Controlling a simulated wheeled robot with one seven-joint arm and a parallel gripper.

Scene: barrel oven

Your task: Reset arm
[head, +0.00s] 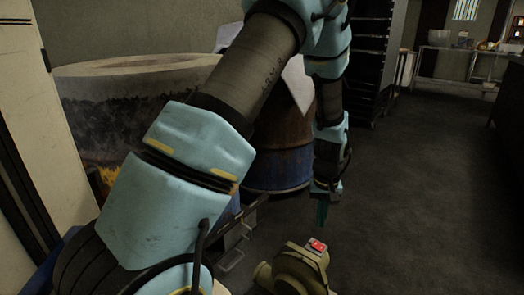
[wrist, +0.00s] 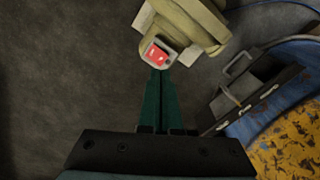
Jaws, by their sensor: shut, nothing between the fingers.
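My gripper (head: 322,222) hangs at the end of my bent arm in the head view, pointing down with its teal fingers together. In the wrist view the gripper (wrist: 158,75) is shut and empty. Its fingertips appear just below a red switch (wrist: 156,54) on a tan, rounded machine. In the head view the red switch (head: 318,245) sits on top of the tan blower-like machine (head: 292,270), below the fingertips. I cannot tell whether the fingertips touch the switch box; they look apart from it in the head view.
A rusty blue barrel (head: 283,165) stands behind my arm, beside a large round stone-like oven (head: 85,110). A metal latch or handle (head: 236,250) is left of the machine. A dark rack (head: 372,60) stands further back. The floor (head: 430,190) at right is clear.

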